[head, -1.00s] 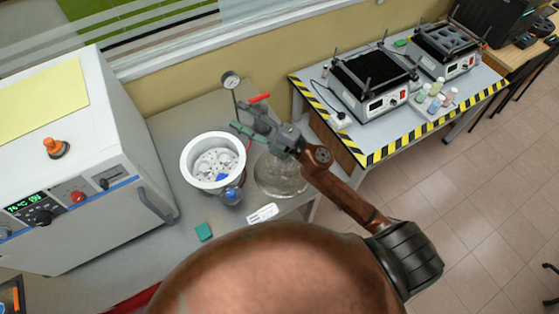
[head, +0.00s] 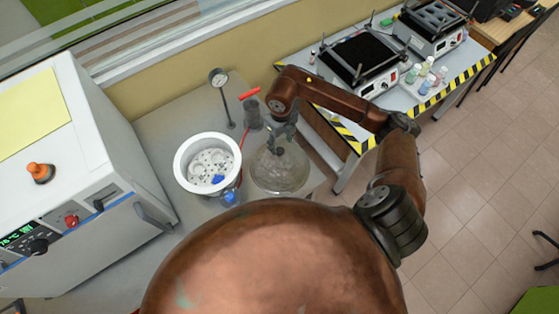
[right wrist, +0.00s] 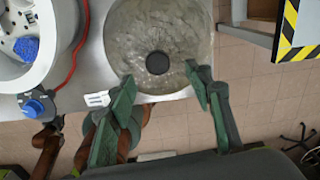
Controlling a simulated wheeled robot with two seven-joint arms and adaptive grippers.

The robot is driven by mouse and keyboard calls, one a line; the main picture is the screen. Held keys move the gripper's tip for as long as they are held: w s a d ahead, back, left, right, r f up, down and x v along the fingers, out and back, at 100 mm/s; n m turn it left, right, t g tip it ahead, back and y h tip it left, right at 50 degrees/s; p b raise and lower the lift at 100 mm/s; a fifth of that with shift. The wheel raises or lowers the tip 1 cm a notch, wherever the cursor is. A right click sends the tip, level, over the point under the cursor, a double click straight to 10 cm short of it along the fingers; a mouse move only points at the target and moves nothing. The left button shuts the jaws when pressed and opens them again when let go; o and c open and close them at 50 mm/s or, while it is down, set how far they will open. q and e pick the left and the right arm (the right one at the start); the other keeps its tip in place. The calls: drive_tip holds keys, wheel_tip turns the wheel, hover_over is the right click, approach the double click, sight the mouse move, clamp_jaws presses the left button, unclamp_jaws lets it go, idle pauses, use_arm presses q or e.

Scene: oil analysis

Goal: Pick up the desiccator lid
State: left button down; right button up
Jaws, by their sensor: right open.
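The desiccator lid (head: 280,172) is a clear glass dome with a dark knob, standing on the grey bench right of a white round vessel. In the right wrist view the lid (right wrist: 135,38) fills the upper middle, with its round black knob (right wrist: 158,62) near its lower part. My right gripper (head: 284,132) points down over the lid in the head view. In the right wrist view its green fingers (right wrist: 160,77) are spread, one on each side of the knob and apart from it. Nothing is held. My left gripper is not in view.
The white vessel (head: 182,177) with a perforated plate stands left of the lid, with a blue valve (head: 229,197) in front. A gauge (head: 218,78) and a red-handled fitting (head: 250,93) stand behind. A striped-edge table (head: 430,100) with hotplates is at the right.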

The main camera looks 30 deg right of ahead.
sight(280, 150)
drive_tip(key=shift+a+f, duration=0.15)
drive_tip(key=shift+f, duration=0.75)
wheel_tip(280, 150, down, 4)
drive_tip(key=shift+w+r+p, duration=0.15)
drive_tip(key=shift+r+p, duration=0.05)
drive_tip(key=shift+p, duration=0.6)
drive_tip(key=shift+f, duration=0.5)
drive_tip(key=shift+c, duration=0.7)
clamp_jaws()
